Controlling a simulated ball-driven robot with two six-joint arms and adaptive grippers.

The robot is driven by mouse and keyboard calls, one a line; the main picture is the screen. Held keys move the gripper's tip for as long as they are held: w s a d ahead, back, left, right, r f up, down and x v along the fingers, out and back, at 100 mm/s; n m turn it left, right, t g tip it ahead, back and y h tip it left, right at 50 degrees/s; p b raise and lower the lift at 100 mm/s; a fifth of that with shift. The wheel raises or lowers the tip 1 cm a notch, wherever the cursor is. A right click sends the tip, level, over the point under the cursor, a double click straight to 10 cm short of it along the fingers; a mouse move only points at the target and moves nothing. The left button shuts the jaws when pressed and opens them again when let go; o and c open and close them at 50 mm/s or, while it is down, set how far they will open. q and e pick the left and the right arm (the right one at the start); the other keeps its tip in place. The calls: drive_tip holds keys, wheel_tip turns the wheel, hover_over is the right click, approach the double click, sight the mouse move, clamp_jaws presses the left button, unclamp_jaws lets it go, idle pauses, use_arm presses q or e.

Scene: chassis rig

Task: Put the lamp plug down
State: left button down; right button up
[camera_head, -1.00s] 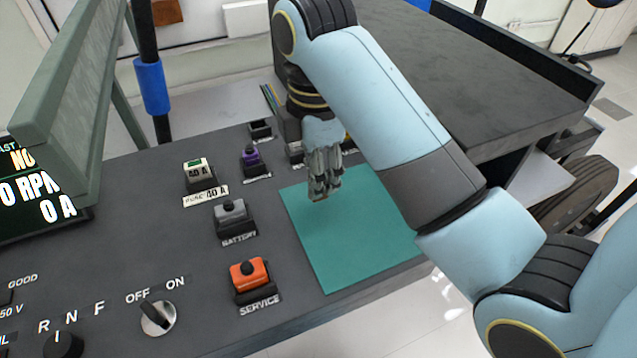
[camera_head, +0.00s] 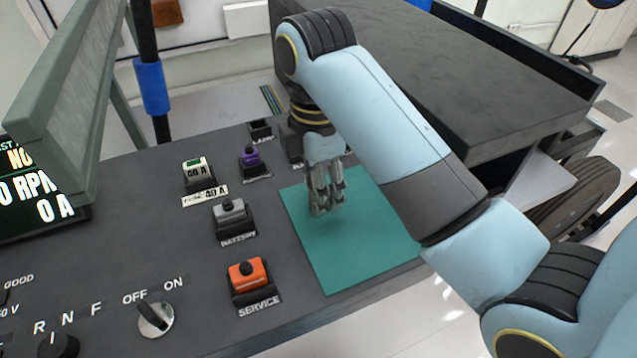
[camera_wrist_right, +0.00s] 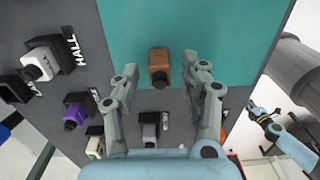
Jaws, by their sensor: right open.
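The lamp plug seems to be the brown block (camera_wrist_right: 159,68) on the teal mat (camera_wrist_right: 230,30) in the right wrist view; I cannot read a name on it. My right gripper (camera_wrist_right: 160,62) is open, with one finger on each side of the block and gaps between. In the head view my right gripper (camera_head: 325,208) points down over the left part of the mat (camera_head: 365,240), and its fingers hide the block. What looks like my left gripper (camera_wrist_right: 262,115) shows small at the right of the wrist view, its jaws unclear.
Left of the mat, an orange SERVICE plug (camera_head: 247,272), a grey BATTERY plug (camera_head: 229,209), a purple plug (camera_head: 250,157) and a 40 A fuse (camera_head: 196,172) stand in the dark panel. A white plug by the HALL label (camera_wrist_right: 40,64) shows in the wrist view. The mat's front is clear.

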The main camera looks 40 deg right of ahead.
wheel_tip(320, 180, up, 12)
drive_tip(key=p, duration=1)
drive_tip(key=shift+w, duration=0.1)
